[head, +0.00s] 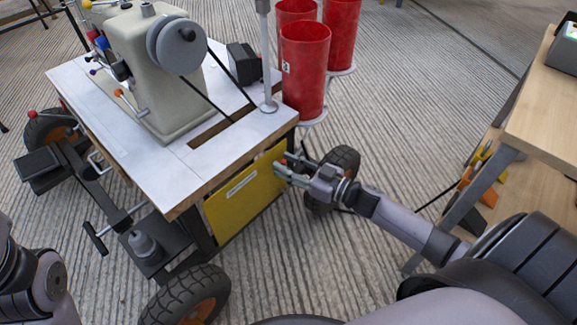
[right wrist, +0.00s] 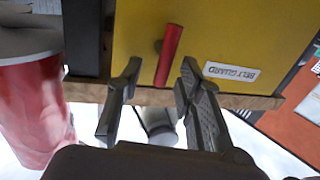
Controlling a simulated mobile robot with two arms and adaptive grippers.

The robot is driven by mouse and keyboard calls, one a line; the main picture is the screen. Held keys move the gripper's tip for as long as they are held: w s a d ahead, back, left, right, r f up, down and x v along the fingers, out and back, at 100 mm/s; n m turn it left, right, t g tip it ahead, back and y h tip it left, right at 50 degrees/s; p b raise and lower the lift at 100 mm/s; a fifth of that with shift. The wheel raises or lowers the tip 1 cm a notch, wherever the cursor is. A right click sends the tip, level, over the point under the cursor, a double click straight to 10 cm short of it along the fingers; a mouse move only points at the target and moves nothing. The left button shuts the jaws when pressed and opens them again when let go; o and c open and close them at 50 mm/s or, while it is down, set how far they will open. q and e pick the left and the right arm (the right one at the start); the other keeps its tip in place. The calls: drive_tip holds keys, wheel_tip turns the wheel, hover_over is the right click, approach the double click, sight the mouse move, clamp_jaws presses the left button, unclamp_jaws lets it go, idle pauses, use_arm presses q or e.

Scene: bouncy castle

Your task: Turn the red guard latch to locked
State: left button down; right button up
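The red guard latch (right wrist: 168,55) is a short red bar on the yellow belt guard panel (right wrist: 225,35). It stands nearly upright, slightly tilted, in the right wrist view. In the head view only a small red bit of the latch (head: 284,162) shows by the fingertips, at the upper right of the yellow panel (head: 240,200). My right gripper (head: 281,171) is at the panel. Its two fingers (right wrist: 159,75) are spread open, one on each side of the latch, with gaps visible. Whether they touch the panel is unclear. My left gripper is out of view.
The panel hangs on a wheeled cart with a white top (head: 105,130) carrying a beige machine (head: 155,65). Red cups (head: 305,75) stand just above my right gripper. A black tyre (head: 338,165) is behind it. A wooden table (head: 540,120) is at right.

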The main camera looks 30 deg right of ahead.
drive_tip(key=shift+c, duration=0.3)
clamp_jaws()
